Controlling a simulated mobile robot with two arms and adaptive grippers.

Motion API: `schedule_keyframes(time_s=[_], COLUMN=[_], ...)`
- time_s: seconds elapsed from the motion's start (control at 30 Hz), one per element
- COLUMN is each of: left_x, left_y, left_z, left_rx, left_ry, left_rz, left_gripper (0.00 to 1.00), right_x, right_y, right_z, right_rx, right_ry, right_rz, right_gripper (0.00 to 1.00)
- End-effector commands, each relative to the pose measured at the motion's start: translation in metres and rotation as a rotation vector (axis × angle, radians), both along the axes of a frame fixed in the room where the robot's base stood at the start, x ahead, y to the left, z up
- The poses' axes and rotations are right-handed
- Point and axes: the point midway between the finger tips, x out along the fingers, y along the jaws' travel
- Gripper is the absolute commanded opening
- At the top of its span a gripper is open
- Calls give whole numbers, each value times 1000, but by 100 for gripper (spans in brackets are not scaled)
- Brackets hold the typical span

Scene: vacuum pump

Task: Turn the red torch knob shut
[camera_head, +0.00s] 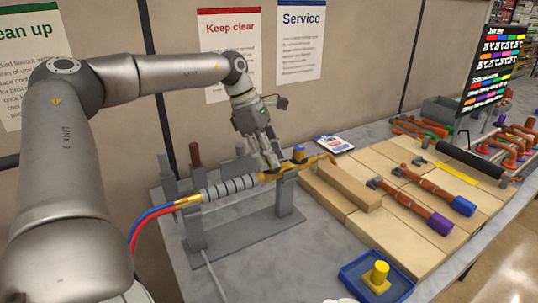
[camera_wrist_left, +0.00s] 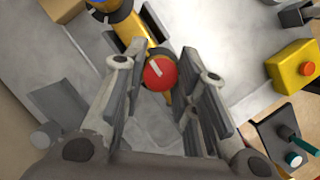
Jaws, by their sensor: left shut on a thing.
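The torch lies on a grey stand (camera_head: 245,238), with a brass body (camera_head: 287,173), a ribbed grey handle (camera_head: 230,188) and a thin tip pointing right. A blue knob (camera_head: 298,153) sits on its brass part. The red torch knob (camera_wrist_left: 160,73) shows in the left wrist view, with a white mark running diagonally across its face. My left gripper (camera_head: 271,163) comes down on the torch from above, its fingers on either side of the red knob and shut on it. The fingers hide the red knob in the head view. My right gripper is not in view.
Red and blue hoses (camera_head: 150,220) run from the handle's left end. Wooden boards (camera_head: 395,235) with torch-like parts lie to the right. A blue tray (camera_head: 352,272) with a yellow piece stands in front. A yellow box with a red button (camera_wrist_left: 290,75) shows in the wrist view.

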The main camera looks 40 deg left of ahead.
Motion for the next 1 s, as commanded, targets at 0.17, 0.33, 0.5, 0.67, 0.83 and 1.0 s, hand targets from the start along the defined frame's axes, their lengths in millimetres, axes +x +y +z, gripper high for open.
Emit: schedule_keyframes(time_s=[0.17,0.33,0.5,0.67,0.83,1.0], left_x=[0,0,0,0,0,0], left_y=[0,0,0,0,0,0], left_z=[0,0,0,0,0,1], left_rx=[0,0,1,1,1,0], left_ry=[0,0,0,1,1,0], left_rz=[-19,-22,-22,-21,-21,-19], left_gripper=[3,3,3,46,49,49], right_x=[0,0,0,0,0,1], right_y=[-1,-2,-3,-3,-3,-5], right_z=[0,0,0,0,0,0], right_rx=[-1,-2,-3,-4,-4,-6], right_ry=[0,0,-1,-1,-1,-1], right_rz=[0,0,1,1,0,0], right_gripper=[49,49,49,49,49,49])
